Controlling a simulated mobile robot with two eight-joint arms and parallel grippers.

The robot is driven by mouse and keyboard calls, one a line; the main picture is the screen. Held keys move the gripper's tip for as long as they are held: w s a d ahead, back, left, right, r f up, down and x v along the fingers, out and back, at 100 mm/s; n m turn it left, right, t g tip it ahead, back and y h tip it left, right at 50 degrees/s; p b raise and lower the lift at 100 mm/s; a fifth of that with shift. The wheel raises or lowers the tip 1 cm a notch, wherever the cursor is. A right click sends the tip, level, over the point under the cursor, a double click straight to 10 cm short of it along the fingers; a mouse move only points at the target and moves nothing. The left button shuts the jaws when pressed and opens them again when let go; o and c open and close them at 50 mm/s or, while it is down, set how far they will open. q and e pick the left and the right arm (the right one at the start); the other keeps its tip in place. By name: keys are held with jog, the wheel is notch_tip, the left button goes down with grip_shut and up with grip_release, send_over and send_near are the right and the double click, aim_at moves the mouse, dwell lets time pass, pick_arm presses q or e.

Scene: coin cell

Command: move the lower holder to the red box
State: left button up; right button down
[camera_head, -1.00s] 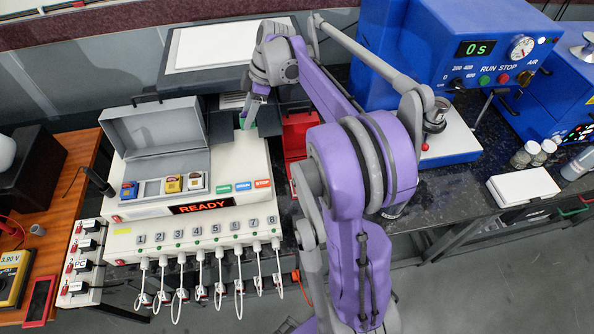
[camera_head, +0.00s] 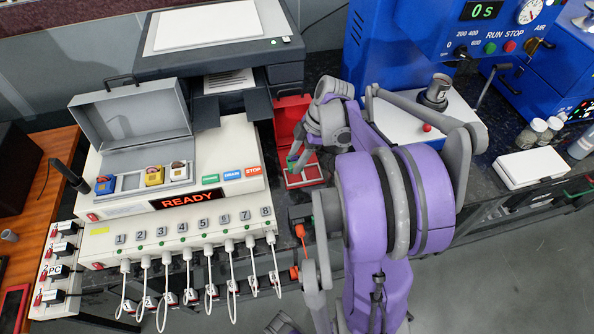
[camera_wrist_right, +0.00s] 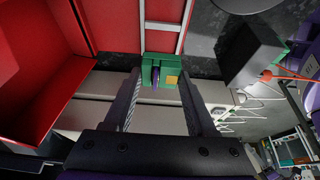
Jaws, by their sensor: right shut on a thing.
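My right gripper (camera_wrist_right: 160,88) is shut on a green holder (camera_wrist_right: 160,72) with a purple strip and an orange patch. In the head view the green holder (camera_head: 292,161) shows small beside the gripper, at the left part of the open red box (camera_head: 304,181). The box's lid (camera_head: 291,118) stands up behind it. In the wrist view the box floor with pale divider strips (camera_wrist_right: 147,26) lies just beyond the holder; whether they touch cannot be told. A blue holder (camera_head: 104,184), a yellow one (camera_head: 153,175) and a white-brown one (camera_head: 179,171) sit in the tester. My left gripper is out of view.
The tester (camera_head: 180,217) with its open grey lid (camera_head: 133,122) stands left of the box. A dark printer (camera_head: 210,62) is behind. A blue press (camera_head: 440,40) with a white base stands right. A white box (camera_head: 530,168) lies far right.

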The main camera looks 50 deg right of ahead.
aim_at(296, 178)
jog(key=shift+w+f, duration=0.1)
jog(key=shift+f, duration=0.85)
jog(key=shift+f+b, duration=0.3)
jog(key=shift+f, duration=1.35)
jog(key=shift+f, duration=0.2)
jog(key=shift+c, duration=1.4)
grip_release()
jog(key=shift+o, duration=0.4)
jog(key=shift+a, duration=0.1)
